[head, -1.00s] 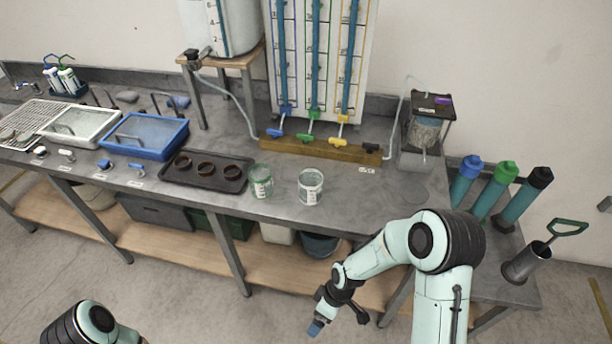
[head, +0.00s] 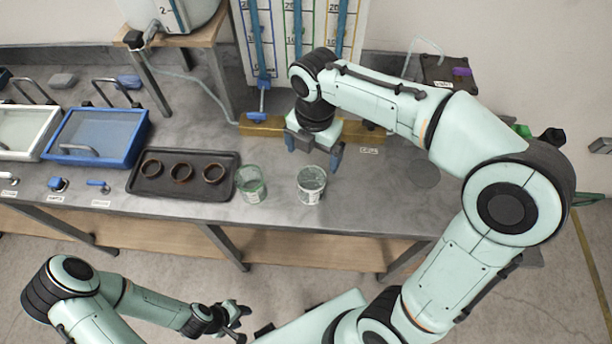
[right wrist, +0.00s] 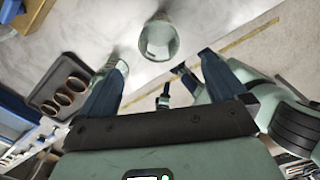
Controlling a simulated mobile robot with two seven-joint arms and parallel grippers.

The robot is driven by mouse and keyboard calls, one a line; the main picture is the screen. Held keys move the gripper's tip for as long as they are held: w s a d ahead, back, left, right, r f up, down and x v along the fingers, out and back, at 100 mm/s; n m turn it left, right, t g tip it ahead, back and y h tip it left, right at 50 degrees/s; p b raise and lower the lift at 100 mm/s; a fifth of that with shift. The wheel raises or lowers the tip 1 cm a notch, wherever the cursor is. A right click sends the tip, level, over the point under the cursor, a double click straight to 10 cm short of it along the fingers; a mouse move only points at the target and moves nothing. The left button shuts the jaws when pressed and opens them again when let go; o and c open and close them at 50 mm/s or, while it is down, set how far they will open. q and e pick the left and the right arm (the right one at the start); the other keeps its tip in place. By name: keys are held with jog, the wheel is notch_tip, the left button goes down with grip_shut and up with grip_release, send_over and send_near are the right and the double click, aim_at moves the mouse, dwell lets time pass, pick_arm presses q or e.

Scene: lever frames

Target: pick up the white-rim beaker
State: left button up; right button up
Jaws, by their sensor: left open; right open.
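The white-rim beaker (head: 311,187) stands upright near the front edge of the bench, clear with a pale label. It also shows in the right wrist view (right wrist: 158,42), beyond the fingertips and roughly centred between them. My right gripper (head: 313,160) is open and empty, with blue fingers, pointing down just above and behind the beaker in the head view. It is not closed around the beaker. My left gripper (head: 238,316) is open, low in front of the bench and away from it.
A green-rim beaker (head: 250,186) stands just left of the white-rim one, partly behind a finger in the right wrist view (right wrist: 118,68). A black tray (head: 140,188) with brown rings lies further left. A wooden block (head: 262,128) lies behind.

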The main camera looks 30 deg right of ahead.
aim_at(312, 177)
notch_tip(312, 177, down, 12)
jog(key=shift+w+r+b, duration=0.15)
jog(key=shift+r+b, duration=0.05)
jog(key=shift+b, duration=0.25)
jog(key=c, duration=1.1)
